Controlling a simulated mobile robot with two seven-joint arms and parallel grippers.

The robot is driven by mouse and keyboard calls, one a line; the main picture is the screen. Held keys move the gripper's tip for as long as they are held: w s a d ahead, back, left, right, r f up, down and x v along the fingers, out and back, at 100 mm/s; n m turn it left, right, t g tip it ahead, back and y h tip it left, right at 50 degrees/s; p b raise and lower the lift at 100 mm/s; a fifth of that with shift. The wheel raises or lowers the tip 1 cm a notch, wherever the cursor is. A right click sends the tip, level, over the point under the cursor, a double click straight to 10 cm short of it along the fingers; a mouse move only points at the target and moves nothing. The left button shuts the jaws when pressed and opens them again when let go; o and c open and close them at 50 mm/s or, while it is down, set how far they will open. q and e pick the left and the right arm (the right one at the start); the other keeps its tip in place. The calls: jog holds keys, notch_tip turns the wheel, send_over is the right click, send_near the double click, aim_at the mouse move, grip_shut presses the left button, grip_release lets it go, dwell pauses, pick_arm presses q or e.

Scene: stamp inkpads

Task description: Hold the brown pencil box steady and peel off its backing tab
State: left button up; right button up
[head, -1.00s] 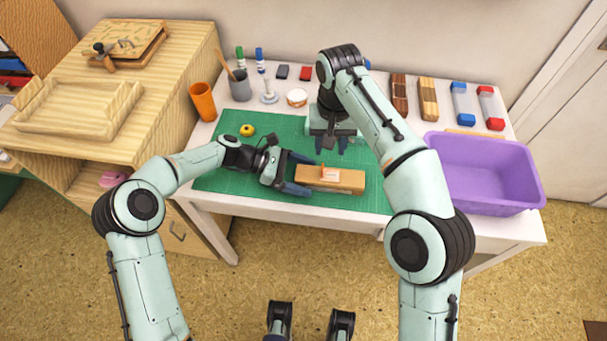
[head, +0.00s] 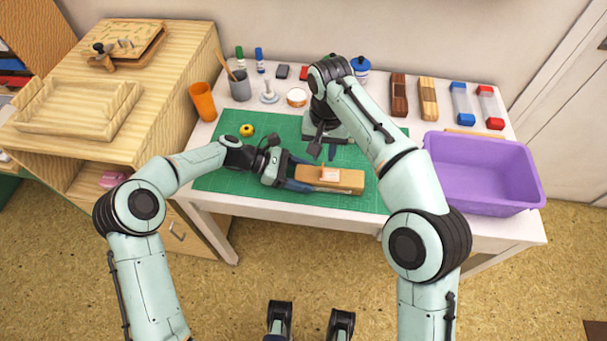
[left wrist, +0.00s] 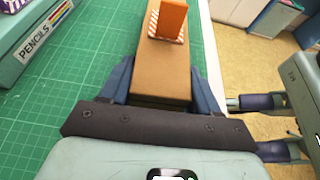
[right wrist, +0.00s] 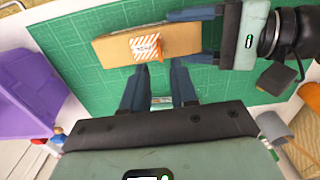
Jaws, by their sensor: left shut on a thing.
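The brown pencil box (head: 350,181) lies on the green mat (head: 225,180). My left gripper (head: 309,176) is shut on its left end, with a finger along each long side, as the left wrist view shows with the box (left wrist: 162,70). A red-and-white striped patch (right wrist: 140,44) lies on the box top. The orange tab (left wrist: 173,18) stands up from it. My right gripper (head: 323,150) is behind the box. Its fingers are apart and empty in the right wrist view (right wrist: 158,72), pointing toward the box's long side near the tab.
A teal box with a PENCILS label (left wrist: 45,32) stands on the mat behind the brown box, mostly hidden by my right gripper in the head view. A purple bin (head: 480,175) stands at the right.

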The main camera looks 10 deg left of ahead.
aim_at(322, 169)
jog(key=shift+f, duration=3.7)
grip_shut()
jog(key=shift+f, duration=0.1)
jog(key=shift+s, duration=0.1)
